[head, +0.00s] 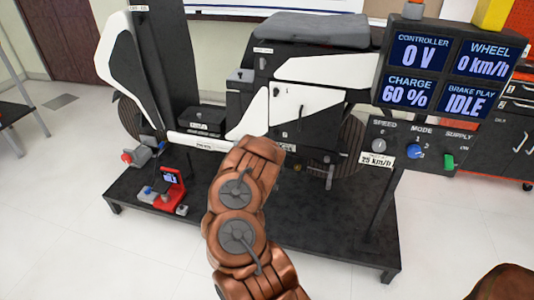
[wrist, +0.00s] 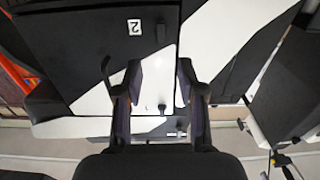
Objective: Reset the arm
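My arm (head: 240,215), copper-coloured, reaches up from the bottom middle of the head view toward the rig, a black and white scooter chassis (head: 305,75) on a black platform. In the head view the arm's own links hide my gripper. In the wrist view my gripper (wrist: 160,85) shows with its two dark fingers apart and nothing between them. Beyond the fingers is a black and white panel (wrist: 100,45) with a label "2" and a small dark knob or latch. I cannot tell whether the fingertips touch the panel.
A display (head: 450,72) reads controller 0 V, wheel 0 km/h, charge 60 %, brake play IDLE. Below it is a control box (head: 425,148) with speed, mode and supply controls. A red device (head: 172,188) stands on the platform's left (head: 125,190). Pale floor (head: 60,230) is clear at left.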

